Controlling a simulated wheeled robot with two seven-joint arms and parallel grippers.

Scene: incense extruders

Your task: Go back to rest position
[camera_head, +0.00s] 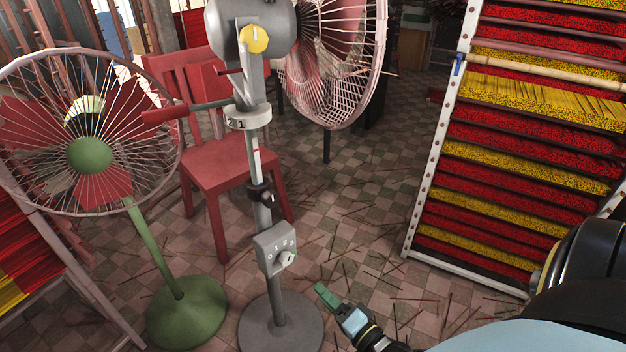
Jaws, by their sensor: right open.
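My right gripper (327,296) shows at the bottom centre, with green fingertips pointing up and left. It is open, and I see nothing between its fingers. It is apart from the grey pedestal fan (262,210), a little right of its pole and below its control box (277,249). The box has a dial and the marks 0 to 3. A yellow knob (254,40) is on the fan's motor housing. My right arm comes in from the lower right corner. My left gripper is not in view.
A green pedestal fan (90,155) stands at the left. A red chair (222,165) is behind the grey fan. A rack of red and yellow incense sticks (515,160) leans at the right. Another rack edge shows lower left. Loose sticks litter the checkered floor (375,225), otherwise open in the middle.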

